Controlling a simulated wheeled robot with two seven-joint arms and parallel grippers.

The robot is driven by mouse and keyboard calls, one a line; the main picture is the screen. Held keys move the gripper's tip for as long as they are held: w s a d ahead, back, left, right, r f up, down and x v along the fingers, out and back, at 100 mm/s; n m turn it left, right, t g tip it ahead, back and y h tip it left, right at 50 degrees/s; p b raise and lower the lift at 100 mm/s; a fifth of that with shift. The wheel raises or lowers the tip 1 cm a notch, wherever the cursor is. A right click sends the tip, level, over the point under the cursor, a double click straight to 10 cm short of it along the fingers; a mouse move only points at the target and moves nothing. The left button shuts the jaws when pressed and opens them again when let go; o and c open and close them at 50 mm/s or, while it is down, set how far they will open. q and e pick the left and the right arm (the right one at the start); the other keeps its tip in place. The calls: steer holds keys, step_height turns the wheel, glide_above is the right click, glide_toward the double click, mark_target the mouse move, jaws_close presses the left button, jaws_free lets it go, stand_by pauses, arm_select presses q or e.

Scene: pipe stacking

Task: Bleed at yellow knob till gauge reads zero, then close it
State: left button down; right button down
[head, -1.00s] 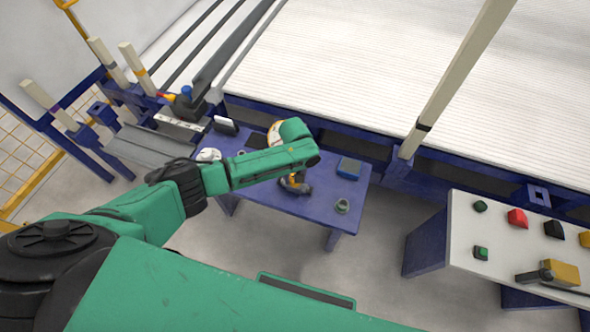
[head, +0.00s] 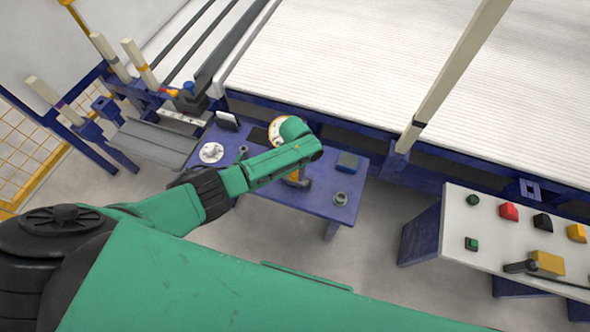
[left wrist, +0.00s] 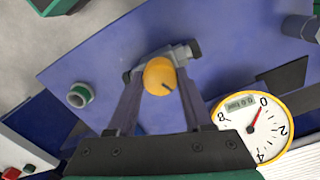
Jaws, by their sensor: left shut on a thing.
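The yellow knob (left wrist: 159,76) sits between the fingers of my left gripper (left wrist: 161,82) in the left wrist view, with a dark pointer mark on its face. The gripper is shut on it. A grey fitting shows behind the knob. The round gauge (left wrist: 252,128) with a yellow rim is to the right; its red needle points at or very near the 0. In the head view the gauge (head: 276,133) is partly covered by my left arm, and my left gripper (head: 298,181) is mostly hidden under the wrist. My right gripper is not in view.
The blue table (head: 318,206) also carries a green-ringed fitting (head: 340,198), a blue box (head: 347,162) and a white flanged piece (head: 211,153). A white panel (head: 500,255) with coloured buttons stands at the right. A pale post (head: 455,85) rises behind the table.

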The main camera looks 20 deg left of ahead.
mark_target(295, 172)
arm_select(q)
steer(key=m, duration=0.4)
steer(key=shift+w+m, duration=0.1)
steer(key=shift+m, duration=0.2)
steer(key=shift+r, duration=0.1)
stand_by(0.4)
steer(key=shift+c, duration=1.5)
jaws_free()
steer(key=shift+r+p, duration=0.3)
steer(key=shift+p, duration=0.05)
step_height(295, 172, up, 14)
steer(key=p, duration=0.3)
steer(key=shift+f, duration=0.1)
